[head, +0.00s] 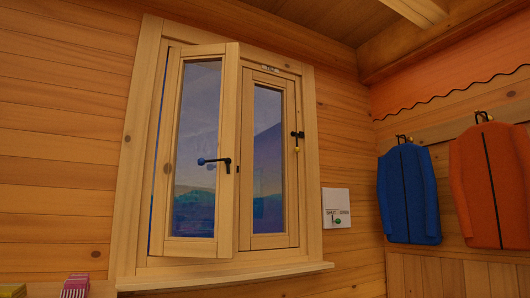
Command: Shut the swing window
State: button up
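The wooden swing window stands in a frame (128,200) on the log wall, with two glazed sashes. The left sash (228,110) stands ajar, swung into the room. Its free right edge stands out in front of the middle of the window, and a strip of blue shows along its left side. The right sash (290,195) appears to sit flush in the frame. My gripper is not in view.
A wooden sill (225,279) runs below the window. A white panel (337,208) with a green knob is on the wall to the right. A blue jacket (408,195) and an orange jacket (490,185) hang further right. A pink item (76,286) sits at the lower left.

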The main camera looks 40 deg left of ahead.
aim_at(161, 243)
jog(key=u, duration=2.05)
